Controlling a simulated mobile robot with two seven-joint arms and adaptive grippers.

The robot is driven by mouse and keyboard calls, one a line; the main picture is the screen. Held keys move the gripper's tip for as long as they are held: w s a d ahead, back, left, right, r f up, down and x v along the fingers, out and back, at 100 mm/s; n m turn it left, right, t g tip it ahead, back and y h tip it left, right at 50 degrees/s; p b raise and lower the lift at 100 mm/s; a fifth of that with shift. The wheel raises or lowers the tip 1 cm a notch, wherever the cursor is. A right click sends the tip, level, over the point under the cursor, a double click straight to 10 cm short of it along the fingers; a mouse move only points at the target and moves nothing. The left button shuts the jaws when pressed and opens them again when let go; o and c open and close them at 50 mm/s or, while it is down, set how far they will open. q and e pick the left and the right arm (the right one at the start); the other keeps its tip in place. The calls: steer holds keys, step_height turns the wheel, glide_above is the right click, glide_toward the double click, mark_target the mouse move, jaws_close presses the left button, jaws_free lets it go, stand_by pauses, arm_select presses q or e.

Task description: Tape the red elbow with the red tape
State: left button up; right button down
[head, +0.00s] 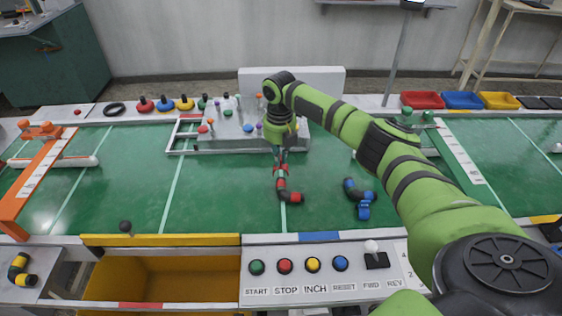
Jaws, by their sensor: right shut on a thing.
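The red elbow (283,191), a bent red and black piece, lies on the green mat near the centre, its lower end turned right. My right gripper (280,160) reaches down over its upper end, fingers pointing at the mat. My left gripper is out of view.
A blue elbow (352,188) and a blue piece (364,209) lie to the right. A grey rack (230,143) with knobs stands behind the gripper. A yellow bin (165,275) and button panel (320,267) are in front. The mat left of the elbow is clear.

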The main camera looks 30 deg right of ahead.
mark_target(280, 167)
stand_by(0.5)
steer(key=shift+p, duration=0.35)
steer(key=shift+f+b, duration=1)
steer(key=shift+f, duration=1)
steer(key=shift+f, duration=0.25)
steer(key=shift+f+b, duration=0.65)
steer(key=shift+f, duration=0.25)
steer(key=shift+f+b, duration=0.6)
steer(key=shift+f, duration=0.3)
